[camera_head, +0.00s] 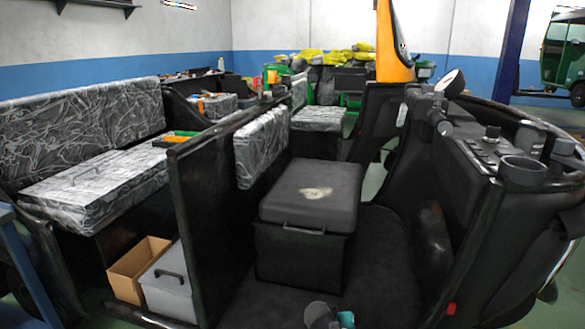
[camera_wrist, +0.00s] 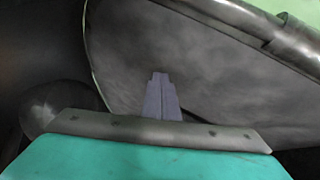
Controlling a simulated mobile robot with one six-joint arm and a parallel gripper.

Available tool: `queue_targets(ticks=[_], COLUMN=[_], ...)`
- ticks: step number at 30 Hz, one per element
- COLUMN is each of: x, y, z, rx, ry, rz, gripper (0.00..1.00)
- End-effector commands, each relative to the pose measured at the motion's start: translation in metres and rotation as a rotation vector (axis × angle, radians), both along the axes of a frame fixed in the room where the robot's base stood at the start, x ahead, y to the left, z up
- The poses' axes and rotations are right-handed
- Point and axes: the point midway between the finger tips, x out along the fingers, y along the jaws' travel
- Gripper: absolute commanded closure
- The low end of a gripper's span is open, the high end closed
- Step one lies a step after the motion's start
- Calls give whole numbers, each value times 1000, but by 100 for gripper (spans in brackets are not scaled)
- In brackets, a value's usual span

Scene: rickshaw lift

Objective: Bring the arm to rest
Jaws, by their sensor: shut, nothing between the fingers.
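My gripper (camera_wrist: 161,76) shows in the wrist view as two grey-purple fingers close together, shut and empty. It points at a large dark grey surface with a curved rim (camera_wrist: 200,55), and I cannot tell how far off that is. In the head view only a grey and teal part of my arm shows, at the bottom edge right of centre. The fingers are not visible there.
The rickshaw has a black driver's seat box (camera_head: 306,232), a dark upright partition (camera_head: 202,215) and a dashboard with a cup holder (camera_head: 522,172). A cardboard box (camera_head: 130,272) and a grey toolbox (camera_head: 170,287) stand at lower left. Patterned benches (camera_head: 95,187) are behind.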

Motion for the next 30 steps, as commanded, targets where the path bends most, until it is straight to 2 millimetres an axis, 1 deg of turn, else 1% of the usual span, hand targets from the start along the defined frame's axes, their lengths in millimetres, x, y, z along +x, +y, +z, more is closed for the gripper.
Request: queue_targets(ticks=[1, 8, 15, 23, 30], x=[-10, -56, -110, -174, -236], y=[-4, -17, -26, -31, -31], z=[2, -20, -37, -46, -46], rx=[4, 30, 71, 131, 202], ry=[36, 197, 362, 535, 688], rz=[-4, -10, -13, -15, -14], gripper=[100, 100, 100, 100, 100])
